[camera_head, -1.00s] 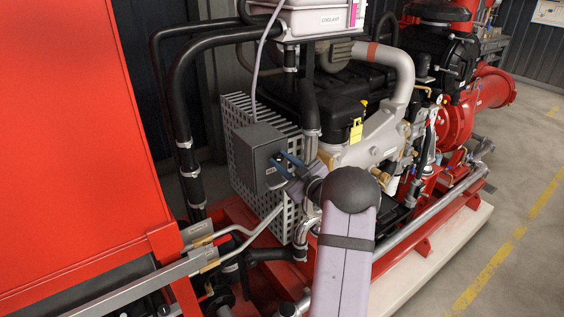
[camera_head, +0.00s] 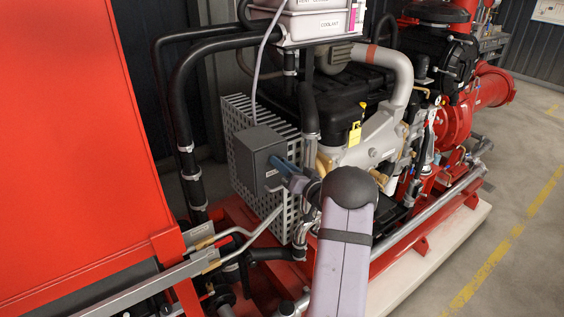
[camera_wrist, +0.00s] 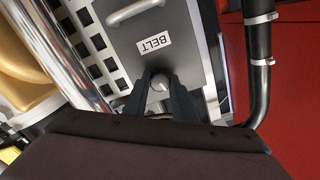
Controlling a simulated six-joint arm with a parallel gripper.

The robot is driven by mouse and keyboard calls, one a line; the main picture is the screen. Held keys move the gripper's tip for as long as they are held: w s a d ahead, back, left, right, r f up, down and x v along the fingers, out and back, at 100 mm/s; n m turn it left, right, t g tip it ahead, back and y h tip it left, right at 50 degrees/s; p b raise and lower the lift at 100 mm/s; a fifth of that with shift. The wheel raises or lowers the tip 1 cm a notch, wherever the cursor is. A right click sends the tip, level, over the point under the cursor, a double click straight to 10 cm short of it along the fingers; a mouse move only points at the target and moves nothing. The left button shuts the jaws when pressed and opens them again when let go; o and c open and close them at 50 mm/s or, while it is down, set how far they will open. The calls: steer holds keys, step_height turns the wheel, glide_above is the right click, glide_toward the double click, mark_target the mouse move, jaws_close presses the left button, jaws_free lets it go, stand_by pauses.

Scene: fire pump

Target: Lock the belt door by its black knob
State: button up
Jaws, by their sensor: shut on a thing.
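The belt door (camera_wrist: 172,22) is a grey panel with a white "BELT" label, seen close in the wrist view. In the head view it is the dark grey box front (camera_head: 268,163) on the perforated guard. In the head view my gripper (camera_head: 283,168) reaches the box's right side, and the knob is hidden there.
A pale handle (camera_wrist: 132,10) stands out from the door above the label. The perforated guard (camera_head: 237,150) surrounds the box. A black hose (camera_wrist: 258,60) with clamps runs right of the door in the wrist view. Pipes and the engine (camera_head: 375,140) crowd the right side.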

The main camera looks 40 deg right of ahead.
steer(key=shift+m+p, duration=0.45)
steer(key=shift+m, duration=1.05)
steer(key=o, duration=1)
steer(key=shift+o, duration=0.2)
steer(key=s+b, duration=0.3)
steer(key=s, duration=0.4)
steer(key=shift+s, duration=0.2)
